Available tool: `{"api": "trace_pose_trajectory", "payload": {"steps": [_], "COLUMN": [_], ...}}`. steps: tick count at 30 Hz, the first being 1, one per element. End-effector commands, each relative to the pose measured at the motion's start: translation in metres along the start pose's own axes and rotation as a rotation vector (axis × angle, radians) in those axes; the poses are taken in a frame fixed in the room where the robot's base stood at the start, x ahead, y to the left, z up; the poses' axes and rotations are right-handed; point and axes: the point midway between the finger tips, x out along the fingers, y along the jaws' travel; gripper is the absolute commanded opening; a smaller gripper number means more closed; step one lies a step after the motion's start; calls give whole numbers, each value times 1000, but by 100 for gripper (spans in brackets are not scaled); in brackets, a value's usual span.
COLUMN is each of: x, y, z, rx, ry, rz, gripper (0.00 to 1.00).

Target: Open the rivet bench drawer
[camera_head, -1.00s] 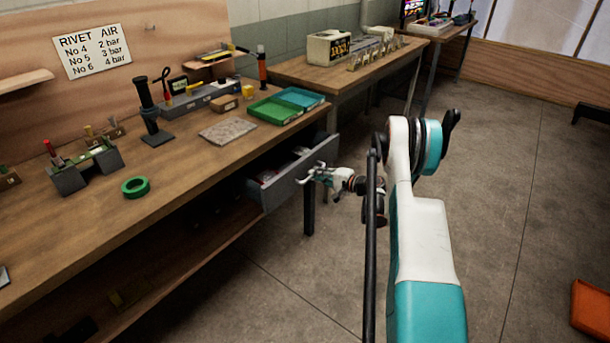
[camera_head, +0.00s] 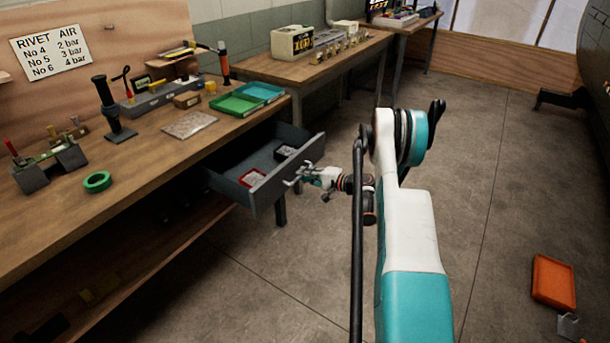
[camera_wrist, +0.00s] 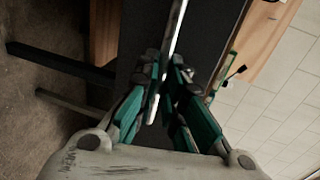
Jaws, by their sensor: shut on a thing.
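The grey rivet bench drawer (camera_head: 270,186) stands well out from under the wooden bench top, with its inside in view. My gripper (camera_head: 298,177) is at the drawer's front panel, shut on the drawer handle. In the wrist view my gripper's fingers (camera_wrist: 167,88) close around the pale handle bar (camera_wrist: 178,35), in front of the dark drawer front (camera_wrist: 222,30). The finger pads partly hide the bar.
The bench top (camera_head: 150,165) holds a green tray (camera_head: 240,104), a blue tray (camera_head: 263,91), a green ring (camera_head: 97,182) and tools. A second bench (camera_head: 320,65) stands beyond. An orange bin (camera_head: 553,281) lies on the floor at right. The floor between is clear.

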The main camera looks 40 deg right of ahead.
Motion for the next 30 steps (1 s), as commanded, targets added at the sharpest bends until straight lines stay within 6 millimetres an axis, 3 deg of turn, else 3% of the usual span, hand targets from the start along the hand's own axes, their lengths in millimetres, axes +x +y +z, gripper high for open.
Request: {"api": "trace_pose_trajectory", "payload": {"steps": [4, 6, 8, 20, 30], "x": [0, 0, 0, -6, -66], "y": [0, 0, 0, 0, 0], "z": [0, 0, 0, 0, -1], "rx": [0, 0, 0, 0, 0], "ry": [-1, -1, -1, 1, 4], "rz": [1, 1, 1, 0, 1], "gripper": [0, 21, 29, 29, 29]}}
